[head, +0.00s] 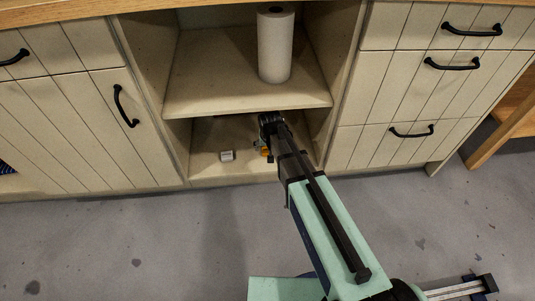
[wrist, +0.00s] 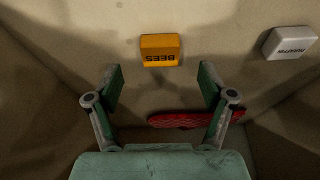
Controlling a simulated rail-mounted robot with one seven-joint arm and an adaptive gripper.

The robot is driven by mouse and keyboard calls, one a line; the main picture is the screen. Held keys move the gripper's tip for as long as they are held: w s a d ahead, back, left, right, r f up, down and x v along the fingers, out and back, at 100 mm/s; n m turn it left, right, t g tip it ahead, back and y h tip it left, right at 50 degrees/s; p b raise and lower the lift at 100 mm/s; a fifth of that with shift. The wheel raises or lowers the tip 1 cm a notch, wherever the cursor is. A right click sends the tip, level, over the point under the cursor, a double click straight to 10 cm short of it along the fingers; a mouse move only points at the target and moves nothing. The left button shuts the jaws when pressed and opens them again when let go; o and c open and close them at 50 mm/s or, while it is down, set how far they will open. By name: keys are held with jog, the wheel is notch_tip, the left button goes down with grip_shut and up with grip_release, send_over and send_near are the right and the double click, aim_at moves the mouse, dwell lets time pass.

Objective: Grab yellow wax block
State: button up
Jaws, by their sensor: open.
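The yellow wax block (wrist: 161,48) lies on the lower shelf, with the dark letters "BEES" upside down on its near side. In the wrist view it is just beyond my open gripper (wrist: 160,78), roughly centred between the two fingertips and apart from them. In the head view the yellow block (head: 265,152) shows only in part beside my gripper (head: 264,146), which is inside the lower compartment of the cabinet. The arm hides much of that area there.
A white labelled block (wrist: 289,42) lies to the right in the wrist view. A red textured object (wrist: 190,119) lies beneath the fingers. In the head view, a paper roll (head: 275,45) stands on the upper shelf (head: 215,85), above the lower compartment. Cabinet walls close in both sides.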

jog(key=shift+w, duration=0.45)
jog(key=b+x, duration=0.2)
jog(key=x, duration=0.3)
jog(key=shift+s, duration=0.1)
jog(key=c, duration=1.2)
